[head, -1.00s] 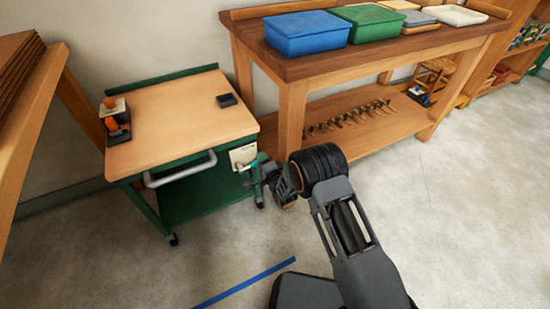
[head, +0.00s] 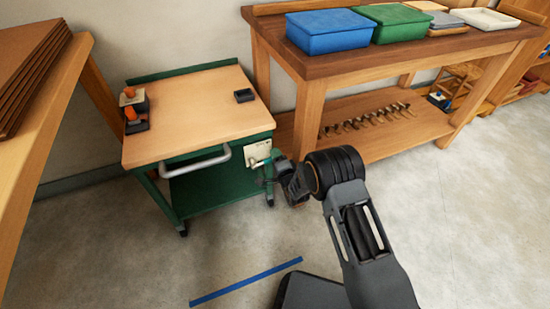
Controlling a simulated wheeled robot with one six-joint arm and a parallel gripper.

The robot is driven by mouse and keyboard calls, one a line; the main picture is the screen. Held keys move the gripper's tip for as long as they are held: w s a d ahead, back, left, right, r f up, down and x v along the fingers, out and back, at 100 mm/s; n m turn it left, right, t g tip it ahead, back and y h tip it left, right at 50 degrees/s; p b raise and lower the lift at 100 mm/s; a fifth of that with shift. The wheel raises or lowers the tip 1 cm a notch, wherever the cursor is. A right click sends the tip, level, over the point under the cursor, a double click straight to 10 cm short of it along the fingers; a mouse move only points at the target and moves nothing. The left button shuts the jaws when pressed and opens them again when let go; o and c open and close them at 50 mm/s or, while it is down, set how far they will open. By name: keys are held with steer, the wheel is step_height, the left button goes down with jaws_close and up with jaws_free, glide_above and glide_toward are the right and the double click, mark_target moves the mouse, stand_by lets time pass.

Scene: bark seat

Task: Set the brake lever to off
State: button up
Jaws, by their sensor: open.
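The cart (head: 197,114) has a wooden top and a green frame. A cream plate (head: 254,150) is fixed to its right front side, under the top. A small teal part, which looks like the brake lever (head: 264,160), shows at the plate's lower right. My gripper (head: 268,173) is open, just in front of and below the plate. It partly covers the lever, so I cannot tell the lever's setting or whether the fingers touch it.
A grey handle bar (head: 196,162) runs along the cart's front. A wooden workbench (head: 400,55) with blue and green bins stands to the right. Another wooden table (head: 62,100) is at the left. Blue tape (head: 246,281) marks the open floor.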

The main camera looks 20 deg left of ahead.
steer(key=shift+d, duration=0.1)
steer(key=p+v, duration=0.3)
steer(key=v, duration=1)
steer(key=shift+s+d, duration=0.2)
steer(key=shift+s, duration=0.1)
steer(key=w+d+r+n+g+h+p, duration=0.15)
steer(key=d+r+h+p, duration=0.35)
steer(key=r, duration=0.6)
steer(key=w+d+r+n+g+p, duration=0.1)
steer(key=w+d+r+p, duration=0.25)
steer(key=r+p, duration=0.45)
steer(key=w+d+r+n+g+h+p, duration=0.1)
steer(key=d+r+n+h+p, duration=0.25)
steer(key=r, duration=0.95)
steer(key=s+d+r+g+h+p, duration=0.1)
steer(key=s+d+r+g+p, duration=0.1)
steer(key=s+d+r+p, duration=0.2)
steer(key=s+d+r+n+g+h+p, duration=0.1)
steer(key=s+d+r+p, duration=0.4)
steer(key=s+r, duration=0.5)
steer(key=s+d+r+n+g+h+p, duration=0.1)
steer(key=s+d+r+g+p, duration=0.2)
steer(key=s+r, duration=0.4)
step_height(320, 180, up, 3)
steer(key=d+p, duration=0.1)
steer(key=d, duration=0.1)
steer(key=shift+s+d+g+p, duration=0.2)
steer(key=shift+d+g+p, duration=0.15)
steer(key=shift+p, duration=0.05)
